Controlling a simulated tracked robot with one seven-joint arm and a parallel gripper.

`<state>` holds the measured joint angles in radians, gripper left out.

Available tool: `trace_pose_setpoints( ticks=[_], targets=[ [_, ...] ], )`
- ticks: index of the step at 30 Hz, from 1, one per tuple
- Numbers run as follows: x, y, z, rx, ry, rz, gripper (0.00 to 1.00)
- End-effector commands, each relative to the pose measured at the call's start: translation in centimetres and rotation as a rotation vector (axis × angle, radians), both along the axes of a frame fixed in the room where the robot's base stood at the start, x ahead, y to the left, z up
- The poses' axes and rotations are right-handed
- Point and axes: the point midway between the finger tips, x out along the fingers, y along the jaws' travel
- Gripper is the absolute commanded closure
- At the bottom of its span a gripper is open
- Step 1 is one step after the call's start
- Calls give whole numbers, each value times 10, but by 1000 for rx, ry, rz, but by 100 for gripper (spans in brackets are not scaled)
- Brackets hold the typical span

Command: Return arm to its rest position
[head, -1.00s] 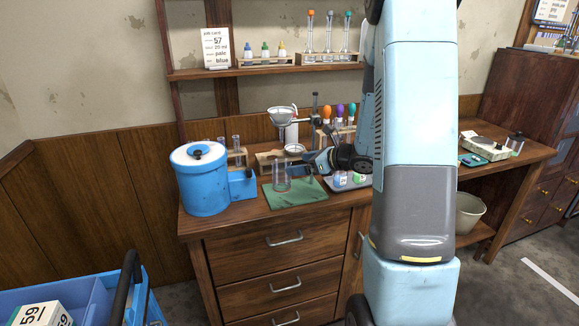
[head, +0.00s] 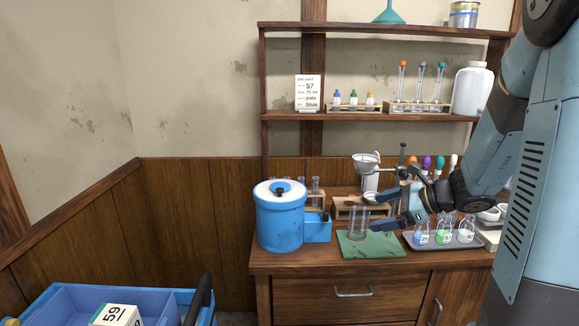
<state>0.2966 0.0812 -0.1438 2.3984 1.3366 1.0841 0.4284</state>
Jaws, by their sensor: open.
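My gripper (head: 385,212) is at the end of my arm, which reaches in from the right over the bench. Its jaws are open, low over the right part of the green mat (head: 371,246). A clear glass vessel (head: 357,222) stands upright on the mat, just left of the jaws. I cannot tell from this angle whether the jaws touch it. The rig's stand with a white funnel-like piece (head: 366,162) is behind my gripper, which partly hides its lower part.
A blue tub (head: 280,216) stands left of the mat. A tray (head: 411,240) with small labelled flasks is right, close under my gripper. A shelf (head: 380,116) holds a job card, bottles and tubes. A blue crate (head: 60,295) is at lower left.

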Motion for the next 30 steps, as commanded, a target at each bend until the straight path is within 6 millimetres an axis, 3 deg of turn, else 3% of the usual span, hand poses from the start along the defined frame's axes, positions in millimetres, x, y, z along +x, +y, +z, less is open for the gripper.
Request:
trace_pose_setpoints(
  ticks=[6,13,20,30],
  targets=[
    [-53,36,28,-253,-134,299,1],
    [-107,53,48,-536,-284,594,1],
    [-153,51,64,-841,-435,869,1],
    [-203,30,93,-1312,-631,1215,1]
  ],
)
